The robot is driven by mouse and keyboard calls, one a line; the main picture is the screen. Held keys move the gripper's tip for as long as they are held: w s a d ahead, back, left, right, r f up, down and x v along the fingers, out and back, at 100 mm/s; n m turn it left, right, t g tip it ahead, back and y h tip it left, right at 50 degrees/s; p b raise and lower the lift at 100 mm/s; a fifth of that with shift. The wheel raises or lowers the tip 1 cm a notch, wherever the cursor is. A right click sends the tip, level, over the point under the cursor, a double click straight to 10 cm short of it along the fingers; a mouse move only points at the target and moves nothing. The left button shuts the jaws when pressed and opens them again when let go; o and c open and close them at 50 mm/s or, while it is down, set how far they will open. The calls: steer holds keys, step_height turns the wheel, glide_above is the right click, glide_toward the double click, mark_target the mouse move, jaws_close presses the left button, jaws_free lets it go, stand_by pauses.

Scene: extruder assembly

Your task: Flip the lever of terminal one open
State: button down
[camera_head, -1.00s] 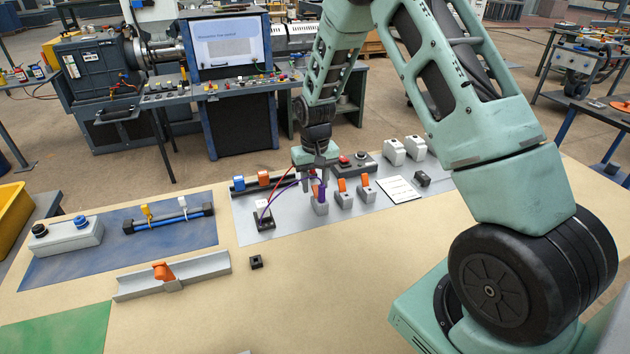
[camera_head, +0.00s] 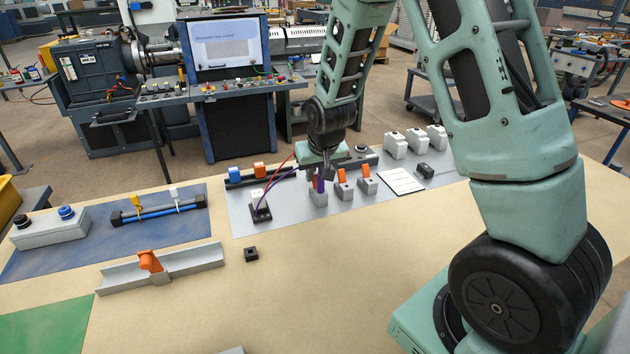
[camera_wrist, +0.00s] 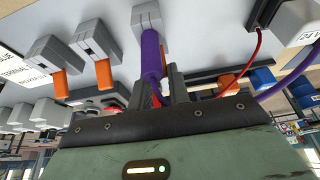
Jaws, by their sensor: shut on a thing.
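Terminal one (camera_head: 319,199) is the leftmost of the row of grey blocks on the grey mat. My gripper (camera_head: 319,172) is right above it, pointing down. In the wrist view, a thick purple piece (camera_wrist: 150,52) runs from the grey block (camera_wrist: 147,18) to between my fingers (camera_wrist: 156,88), which are shut on it. A bit of orange-red shows low between the fingers, and I cannot tell whether it is the lever. The purple piece and fingers hide most of terminal one's lever. The neighbouring terminals (camera_head: 342,190) (camera_wrist: 95,40) have orange levers.
A purple wire (camera_head: 278,183) and a red wire (camera_head: 281,171) run from a black-based block (camera_head: 261,212) beside my gripper. A button box, white blocks (camera_head: 396,145) and a white card (camera_head: 401,181) are to the right. The table front is largely clear.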

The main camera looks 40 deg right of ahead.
steer(key=shift+r, duration=0.1)
steer(key=c, duration=1.3)
jaws_free()
steer(key=v, duration=1.7)
steer(key=shift+s+a+r+p, duration=0.1)
steer(key=shift+s+a+p, duration=0.05)
steer(key=shift+p, duration=0.15)
